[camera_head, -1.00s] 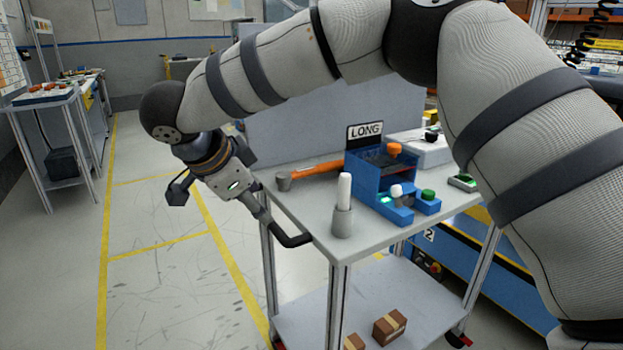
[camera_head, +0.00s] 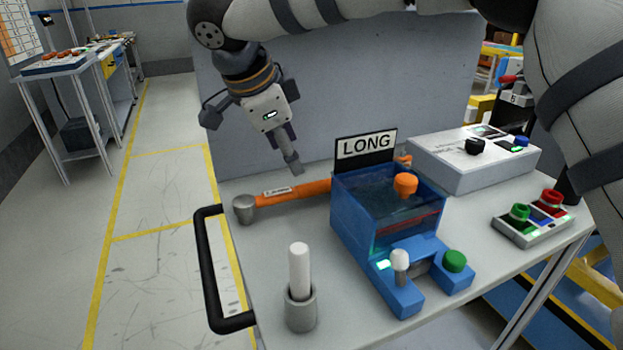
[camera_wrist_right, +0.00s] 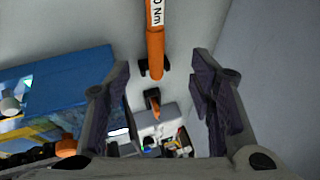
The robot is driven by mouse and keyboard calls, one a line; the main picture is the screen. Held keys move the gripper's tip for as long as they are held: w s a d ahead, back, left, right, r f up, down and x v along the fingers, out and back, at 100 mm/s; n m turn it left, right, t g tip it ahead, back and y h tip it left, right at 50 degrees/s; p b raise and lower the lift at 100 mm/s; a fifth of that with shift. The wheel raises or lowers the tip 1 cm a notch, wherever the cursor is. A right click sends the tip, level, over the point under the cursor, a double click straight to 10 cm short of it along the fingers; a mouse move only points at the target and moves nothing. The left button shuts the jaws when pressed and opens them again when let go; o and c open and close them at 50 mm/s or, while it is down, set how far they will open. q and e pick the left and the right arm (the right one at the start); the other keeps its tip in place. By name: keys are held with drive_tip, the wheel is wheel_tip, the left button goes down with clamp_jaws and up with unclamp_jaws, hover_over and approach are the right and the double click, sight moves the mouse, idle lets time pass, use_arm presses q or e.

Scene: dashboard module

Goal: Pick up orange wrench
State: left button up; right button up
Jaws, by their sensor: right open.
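The orange wrench (camera_head: 305,190) lies along the back of the cart top, with a grey head at its left end and a label on its shaft. Part of it is hidden behind the blue LONG box (camera_head: 345,215). In the right wrist view the orange shaft (camera_wrist_right: 156,45) runs down from the top edge, with black pieces beside its end. My right gripper (camera_head: 290,165) is above and behind the wrench, pointing down, not visibly touching it. In the wrist view its fingers (camera_wrist_right: 160,105) are spread apart and empty. My left gripper is not in view.
A grey cup (camera_head: 300,312) holding a white stick stands at the front left, by the black cart handle (camera_head: 208,270). A grey box (camera_head: 470,165) with knobs and a button panel (camera_head: 533,220) sit on the right. A grey upright panel (camera_head: 330,90) stands behind.

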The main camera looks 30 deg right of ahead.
sight(305, 186)
drive_tip(key=x, duration=1.1)
drive_tip(key=shift+s+d+f, duration=0.1)
drive_tip(key=shift+s+f, duration=0.1)
drive_tip(key=shift+f, duration=0.25)
drive_tip(key=shift+r, duration=0.1)
clamp_jaws()
